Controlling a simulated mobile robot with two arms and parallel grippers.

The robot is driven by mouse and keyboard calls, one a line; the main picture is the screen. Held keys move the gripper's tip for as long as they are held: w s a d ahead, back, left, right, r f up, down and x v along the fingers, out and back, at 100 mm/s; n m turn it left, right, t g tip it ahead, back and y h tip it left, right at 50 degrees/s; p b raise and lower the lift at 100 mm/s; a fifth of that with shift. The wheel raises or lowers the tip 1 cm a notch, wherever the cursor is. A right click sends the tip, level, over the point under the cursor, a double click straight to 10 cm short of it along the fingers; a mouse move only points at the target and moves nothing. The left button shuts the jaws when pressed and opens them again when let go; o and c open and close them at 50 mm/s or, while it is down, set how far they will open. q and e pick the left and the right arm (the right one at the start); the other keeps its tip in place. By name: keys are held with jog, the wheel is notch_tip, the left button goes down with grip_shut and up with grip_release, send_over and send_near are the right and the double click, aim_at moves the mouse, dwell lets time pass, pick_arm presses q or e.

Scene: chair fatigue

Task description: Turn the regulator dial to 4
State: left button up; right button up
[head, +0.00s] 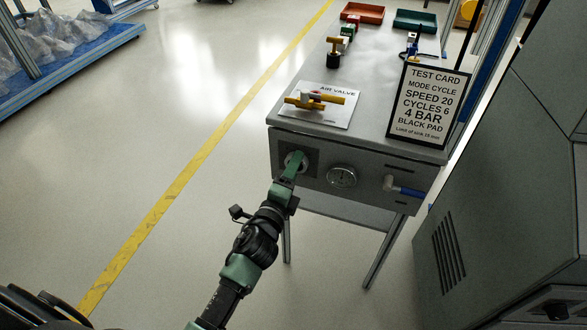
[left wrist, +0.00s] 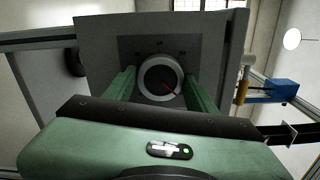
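The regulator dial (left wrist: 160,78) is a round knob with a pale rim, a dark face and a red pointer mark, set in a dark square plate (head: 312,170) on the bench's front panel. In the left wrist view the red mark points to the lower right; the scale marks are too small to read. My left gripper (head: 298,163) is at the dial, its green fingers (left wrist: 160,88) one on each side of the knob. I cannot tell whether they press on it. In the head view the gripper partly hides the dial. My right gripper is in neither view.
A round gauge (head: 342,176) sits right of the dial, then a blue-handled valve (head: 405,190). On the bench top are an air valve card (head: 340,116) with yellow handles and a test card (head: 428,103) reading "4 BAR". A grey cabinet (head: 500,200) stands at right.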

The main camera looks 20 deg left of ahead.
pick_arm(q)
jog(key=shift+o, duration=1)
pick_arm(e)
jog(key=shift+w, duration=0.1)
pick_arm(q)
jog(key=s, duration=0.8)
jog(key=shift+a, duration=0.15)
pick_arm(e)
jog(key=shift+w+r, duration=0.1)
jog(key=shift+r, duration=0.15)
pick_arm(q)
jog(key=shift+w, duration=0.1)
